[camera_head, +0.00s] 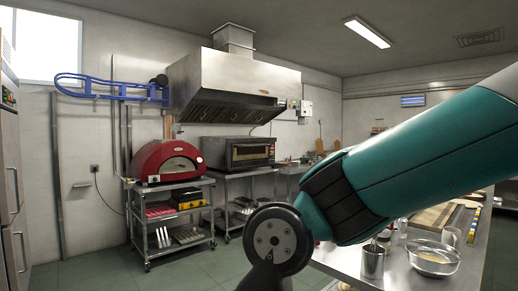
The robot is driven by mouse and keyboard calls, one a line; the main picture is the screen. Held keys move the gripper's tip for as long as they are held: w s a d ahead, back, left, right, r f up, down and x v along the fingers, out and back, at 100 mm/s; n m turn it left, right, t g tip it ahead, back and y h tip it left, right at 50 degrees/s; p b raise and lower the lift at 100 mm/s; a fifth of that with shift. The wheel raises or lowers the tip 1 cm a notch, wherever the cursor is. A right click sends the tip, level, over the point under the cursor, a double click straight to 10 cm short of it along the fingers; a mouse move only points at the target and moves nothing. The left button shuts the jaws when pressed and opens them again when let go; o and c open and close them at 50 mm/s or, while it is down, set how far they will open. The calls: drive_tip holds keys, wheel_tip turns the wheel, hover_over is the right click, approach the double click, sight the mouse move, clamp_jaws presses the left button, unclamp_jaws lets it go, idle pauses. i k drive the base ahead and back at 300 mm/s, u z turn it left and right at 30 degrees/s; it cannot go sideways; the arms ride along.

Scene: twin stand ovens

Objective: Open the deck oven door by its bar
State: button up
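The deck oven (215,145) is a dark, boxy oven on a metal stand, left of the picture's middle under the extractor hood. Its front has a wide glass door (249,152) that looks shut. The door's bar is too small to make out clearly. My teal and black arm crosses from the right edge to the lower middle, in front of the room. My gripper is not in view; only arm links and a round joint show.
A red domed oven (165,160) stands on a wheeled rack (150,210) left of the deck oven. A steel worktable (345,262) with a metal cup (373,262) and a bowl (432,260) is at the lower right. Green floor (195,268) is open before the ovens.

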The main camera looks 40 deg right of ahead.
sight(248, 151)
drive_tip(key=z, duration=0.4)
drive_tip(key=i, duration=6.05)
drive_tip(key=z, duration=2.2)
drive_tip(key=i, duration=2.75)
drive_tip(key=u, duration=0.05)
